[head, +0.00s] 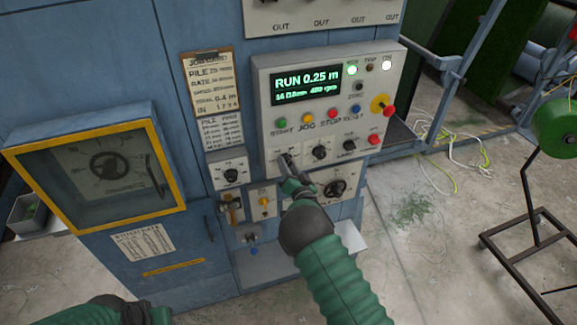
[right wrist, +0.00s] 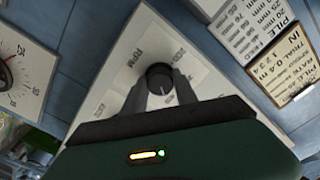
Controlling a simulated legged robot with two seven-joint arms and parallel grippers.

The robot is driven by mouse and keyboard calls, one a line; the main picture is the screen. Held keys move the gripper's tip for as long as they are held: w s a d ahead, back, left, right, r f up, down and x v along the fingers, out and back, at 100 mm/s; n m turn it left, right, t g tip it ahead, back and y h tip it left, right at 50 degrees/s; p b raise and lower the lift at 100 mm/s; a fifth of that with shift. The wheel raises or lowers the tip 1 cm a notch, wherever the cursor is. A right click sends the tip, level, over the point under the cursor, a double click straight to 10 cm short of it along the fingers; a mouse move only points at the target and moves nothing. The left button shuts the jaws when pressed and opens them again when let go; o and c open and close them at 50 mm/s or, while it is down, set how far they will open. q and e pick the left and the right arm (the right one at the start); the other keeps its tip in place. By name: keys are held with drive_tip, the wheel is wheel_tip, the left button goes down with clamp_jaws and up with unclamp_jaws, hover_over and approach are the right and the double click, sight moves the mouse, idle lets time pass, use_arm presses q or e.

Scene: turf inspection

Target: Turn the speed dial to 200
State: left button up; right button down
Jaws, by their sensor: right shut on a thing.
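The speed dial (right wrist: 160,78) is a small dark round knob on a pale panel in the right wrist view. A label that looks like RPM is beside it; the surrounding numbers are too small to read surely. My right gripper (right wrist: 160,95) is shut on the dial, one finger at each side. In the head view my right gripper (head: 287,163) reaches the lower left of the control panel (head: 262,98) and hides most of the dial. The lit display (head: 306,84) reads RUN 0.25 m, with a smaller line ending in what looks like 400 rpm.
Coloured buttons (head: 332,113) and a red-and-yellow knob (head: 381,105) sit above the dial. Another black knob (head: 319,152) is close on its right. A yellow-framed window (head: 100,165) stands at left. A green reel (head: 556,128) on a stand is at far right.

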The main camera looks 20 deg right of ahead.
use_arm(q)
drive_tip(key=s+b+x, duration=0.3)
drive_tip(key=b+x, duration=1)
drive_tip(key=b, duration=0.1)
drive_tip(key=s+f+b+x, duration=0.1)
drive_tip(key=s+b+x, duration=0.2)
drive_tip(key=b+x, duration=1.1)
drive_tip(key=shift+f, duration=0.4)
use_arm(e)
drive_tip(key=shift+f+n, duration=0.2)
drive_tip(key=shift+n, duration=11.8)
use_arm(q)
drive_tip(key=shift+a, duration=0.1)
use_arm(e)
drive_tip(key=c, duration=1.2)
unclamp_jaws()
drive_tip(key=shift+o, duration=1)
use_arm(q)
drive_tip(key=shift+a+f, duration=0.1)
use_arm(e)
drive_tip(key=shift+o, duration=0.2)
drive_tip(key=shift+r, duration=0.1)
